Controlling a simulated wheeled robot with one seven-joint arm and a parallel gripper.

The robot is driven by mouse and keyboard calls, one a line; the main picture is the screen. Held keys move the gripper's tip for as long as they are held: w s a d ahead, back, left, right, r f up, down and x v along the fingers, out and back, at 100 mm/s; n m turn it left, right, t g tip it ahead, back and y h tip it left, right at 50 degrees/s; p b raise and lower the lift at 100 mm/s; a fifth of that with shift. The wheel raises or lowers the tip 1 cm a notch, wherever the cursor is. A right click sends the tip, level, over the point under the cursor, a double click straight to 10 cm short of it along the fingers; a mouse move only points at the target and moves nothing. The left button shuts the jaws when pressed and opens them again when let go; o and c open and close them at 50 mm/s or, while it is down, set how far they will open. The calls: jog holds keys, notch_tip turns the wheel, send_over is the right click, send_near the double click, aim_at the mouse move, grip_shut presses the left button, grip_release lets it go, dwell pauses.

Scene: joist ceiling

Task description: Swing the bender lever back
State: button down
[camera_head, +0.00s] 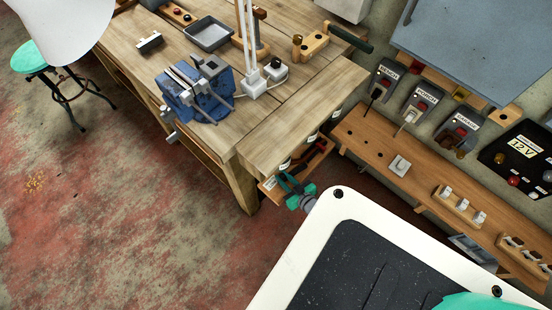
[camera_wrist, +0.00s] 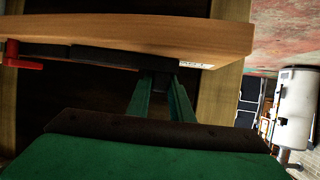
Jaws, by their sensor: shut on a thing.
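A wooden board (camera_head: 302,172) sticks out low at the front end of the workbench, and its edge (camera_wrist: 130,38) crosses the upper part of the wrist view. A dark bar (camera_wrist: 90,53), which looks like the bender lever, runs along the board. A red knob (camera_wrist: 12,55) is at its left end. My gripper (camera_head: 292,184) is at this board. In the wrist view its green fingers (camera_wrist: 160,82) close on a dark piece of the bar, under the board's edge. The exact contact is in shadow.
The workbench (camera_head: 240,150) carries a blue vise (camera_head: 200,90) and a grey tray (camera_head: 208,35). A wooden shelf (camera_head: 370,150) with switches runs along the wall at right. A green stool (camera_head: 30,57) stands at left. The floor (camera_head: 120,220) left of the bench is clear.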

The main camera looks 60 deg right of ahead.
jog(key=shift+s+a+r+n+t+y, duration=0.1)
jog(key=shift+s+r+n+t+y, duration=0.1)
jog(key=shift+s+n+y, duration=0.25)
jog(key=shift+s+a+r+n+t+y, duration=0.1)
jog(key=shift+s+r+n+t+y, duration=0.15)
jog(key=shift+n+y, duration=0.35)
jog(key=shift+s+d+y, duration=0.1)
jog(key=shift+s+y, duration=0.2)
jog(key=shift+y, duration=0.15)
jog(key=shift+s+d+r+n, duration=0.1)
jog(key=shift+d+r+n, duration=0.05)
jog(key=shift+n, duration=0.1)
jog(key=c, duration=1.9)
grip_release()
jog(key=shift+o, duration=0.2)
jog(key=shift+s, duration=0.1)
jog(key=shift+f, duration=0.2)
jog(key=v, duration=1.1)
